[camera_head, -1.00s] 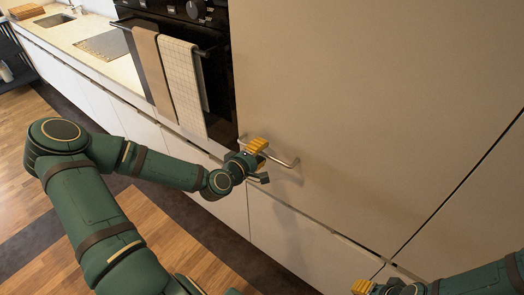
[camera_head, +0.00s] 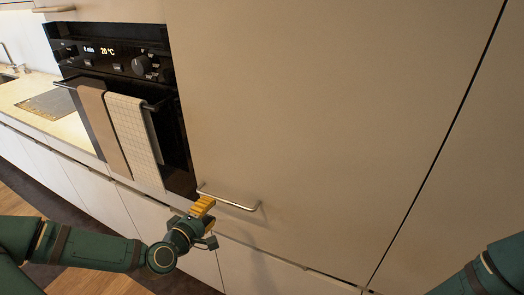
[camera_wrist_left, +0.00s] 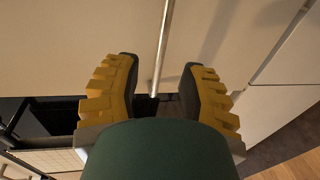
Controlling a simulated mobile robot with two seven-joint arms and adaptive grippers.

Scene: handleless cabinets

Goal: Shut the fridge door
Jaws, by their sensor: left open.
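The fridge door (camera_head: 320,110) is a large plain beige panel right of the oven. It looks flush with the panels around it, with only a thin dark seam at its right and no open gap showing. Its metal bar handle (camera_head: 232,203) is near its lower left corner. My left gripper (camera_head: 208,224) is open and empty just below the handle's left part. In the left wrist view the handle (camera_wrist_left: 162,45) runs between the two spread yellow-padded fingers (camera_wrist_left: 160,80), not gripped. I cannot tell whether they touch it. My right gripper is out of view.
A black oven (camera_head: 150,65) with towels (camera_head: 135,135) on its rail stands left of the door. White lower cabinets (camera_head: 285,278) run beneath. A worktop (camera_head: 35,105) is at far left. Wooden floor (camera_head: 95,283) shows at lower left.

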